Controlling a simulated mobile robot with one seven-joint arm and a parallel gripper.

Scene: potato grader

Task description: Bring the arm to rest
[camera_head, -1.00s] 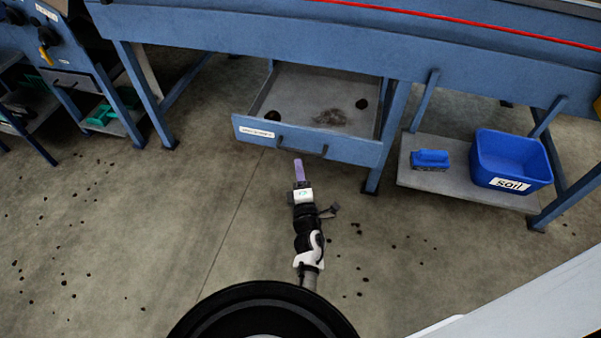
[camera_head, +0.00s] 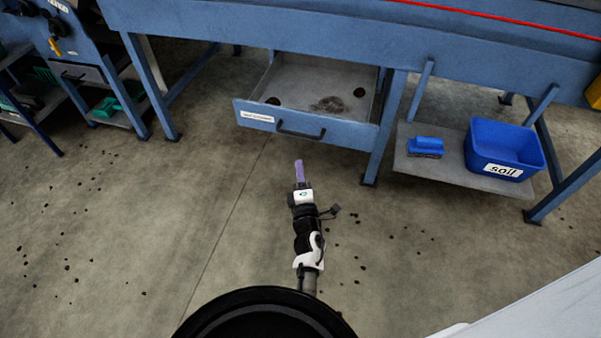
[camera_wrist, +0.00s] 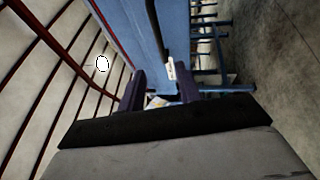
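My arm reaches forward from the bottom middle of the head view, over the floor. My gripper (camera_head: 299,170), with purple fingers, is just in front of the open drawer and looks apart from its front. In the wrist view, the two dark purple fingers (camera_wrist: 161,88) stand apart with a gap between them. I see nothing held there; only background shows through. The open drawer (camera_head: 330,131), blue-fronted with a dark handle, holds a few dark lumps and a brownish patch.
The blue grader frame (camera_head: 250,28) spans the top, its legs reaching the floor. A low shelf at right (camera_head: 440,170) carries a blue brush-like block (camera_head: 425,147) and a blue soil bin (camera_head: 502,155). Dark crumbs dot the otherwise clear floor.

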